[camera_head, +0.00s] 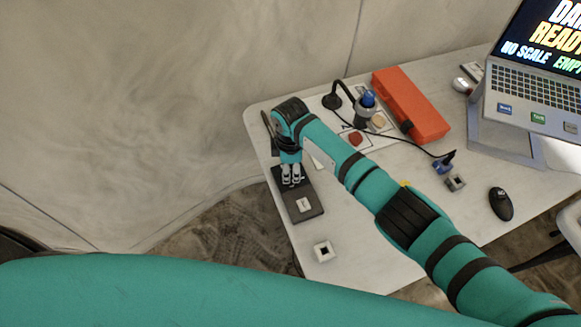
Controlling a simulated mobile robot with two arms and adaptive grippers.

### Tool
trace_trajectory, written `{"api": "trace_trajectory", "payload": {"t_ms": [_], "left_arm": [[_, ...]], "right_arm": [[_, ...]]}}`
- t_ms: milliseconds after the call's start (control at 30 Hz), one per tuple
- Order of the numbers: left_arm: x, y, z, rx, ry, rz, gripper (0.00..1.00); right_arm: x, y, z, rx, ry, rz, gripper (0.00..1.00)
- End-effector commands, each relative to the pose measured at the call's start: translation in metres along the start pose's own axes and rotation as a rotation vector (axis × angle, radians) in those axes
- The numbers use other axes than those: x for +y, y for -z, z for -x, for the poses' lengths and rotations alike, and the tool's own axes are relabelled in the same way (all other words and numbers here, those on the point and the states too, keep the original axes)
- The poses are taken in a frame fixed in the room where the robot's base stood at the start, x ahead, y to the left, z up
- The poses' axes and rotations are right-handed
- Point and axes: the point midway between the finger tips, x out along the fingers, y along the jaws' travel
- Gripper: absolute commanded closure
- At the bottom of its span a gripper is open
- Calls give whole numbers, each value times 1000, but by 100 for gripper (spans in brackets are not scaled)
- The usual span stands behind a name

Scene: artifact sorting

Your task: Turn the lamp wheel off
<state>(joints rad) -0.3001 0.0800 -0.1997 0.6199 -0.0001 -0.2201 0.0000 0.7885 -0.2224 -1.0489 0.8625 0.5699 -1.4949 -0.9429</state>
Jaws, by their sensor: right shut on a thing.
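A black lamp-like stand (336,97) is near the back of the white table, with a black cable running right from it. A small blue-and-grey device (443,163) is at the cable's right end; I cannot tell whether it is the lamp wheel. My right gripper (291,182) points down over the dark flat block (311,214) at the table's left side, away from the lamp and device. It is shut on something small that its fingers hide. Its arm crosses the table from the lower right. My left gripper is not in view.
A blue-topped grey holder (367,103) and an orange box (411,104) are behind my right arm. A laptop (535,95) stands at the right, with a black mouse (501,204) in front.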

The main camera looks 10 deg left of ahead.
Motion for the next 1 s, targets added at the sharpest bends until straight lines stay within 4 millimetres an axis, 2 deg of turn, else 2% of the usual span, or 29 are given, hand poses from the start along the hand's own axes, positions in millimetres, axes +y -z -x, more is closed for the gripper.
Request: {"api": "trace_trajectory", "payload": {"t_ms": [200, 233, 400, 633, 767, 867, 1000], "left_arm": [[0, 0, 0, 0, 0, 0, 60], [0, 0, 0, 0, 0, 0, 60], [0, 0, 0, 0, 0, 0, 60], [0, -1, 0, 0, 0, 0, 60], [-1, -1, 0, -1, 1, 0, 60], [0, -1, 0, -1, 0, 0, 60], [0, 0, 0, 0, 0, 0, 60]], "right_arm": [[1, 0, 2, 0, -4, 4, 94], [1, 0, 2, 0, -4, 4, 60], [1, 0, 1, 0, -3, 2, 39], [0, 0, 1, 0, -1, 1, 39], [1, 0, 8, 0, -2, 1, 39], [1, 0, 22, 1, -4, 2, 39], [1, 0, 52, 2, -6, 2, 39]]}}
